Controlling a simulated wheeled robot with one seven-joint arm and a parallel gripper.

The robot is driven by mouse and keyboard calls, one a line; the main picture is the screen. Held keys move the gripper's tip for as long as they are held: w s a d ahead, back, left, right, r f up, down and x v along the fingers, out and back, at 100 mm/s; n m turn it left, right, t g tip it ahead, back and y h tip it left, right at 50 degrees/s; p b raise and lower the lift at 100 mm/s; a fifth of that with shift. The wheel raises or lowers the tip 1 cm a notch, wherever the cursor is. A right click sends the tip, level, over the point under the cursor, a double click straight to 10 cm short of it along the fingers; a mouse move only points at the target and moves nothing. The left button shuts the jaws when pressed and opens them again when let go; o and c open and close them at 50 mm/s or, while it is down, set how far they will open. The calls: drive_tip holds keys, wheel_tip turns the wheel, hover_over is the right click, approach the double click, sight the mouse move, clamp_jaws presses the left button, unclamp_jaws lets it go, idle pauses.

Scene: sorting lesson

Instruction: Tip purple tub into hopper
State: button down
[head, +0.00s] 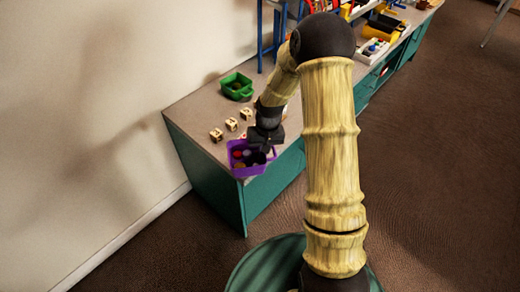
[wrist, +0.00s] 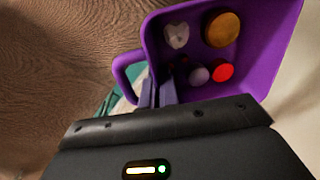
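The purple tub (head: 240,170) is at the near corner of the counter, open side up, with small round pieces in it. In the wrist view the tub (wrist: 275,55) fills the upper right, its loop handle at its left. Inside lie a whitish piece (wrist: 177,35), an orange-brown disc (wrist: 222,29), a red disc (wrist: 222,71) and a greyish purple piece (wrist: 198,75). My gripper (wrist: 158,88) has its fingers close together on the tub's wall beside the handle; in the head view my gripper (head: 264,143) covers part of the tub. I cannot identify a hopper.
A green tub (head: 237,86) stands farther back on the counter (head: 200,110). Several pale lettered blocks (head: 231,124) lie between it and the purple tub. A blue frame, a white tray (head: 371,52) and yellow bins (head: 384,22) are farther along. A wall borders the left.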

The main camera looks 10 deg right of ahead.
drive_tip(key=shift+n, duration=0.3)
drive_tip(key=f+b, duration=0.4)
drive_tip(key=f, duration=0.1)
drive_tip(key=shift+s+d+f, duration=0.15)
drive_tip(key=shift+d, duration=0.2)
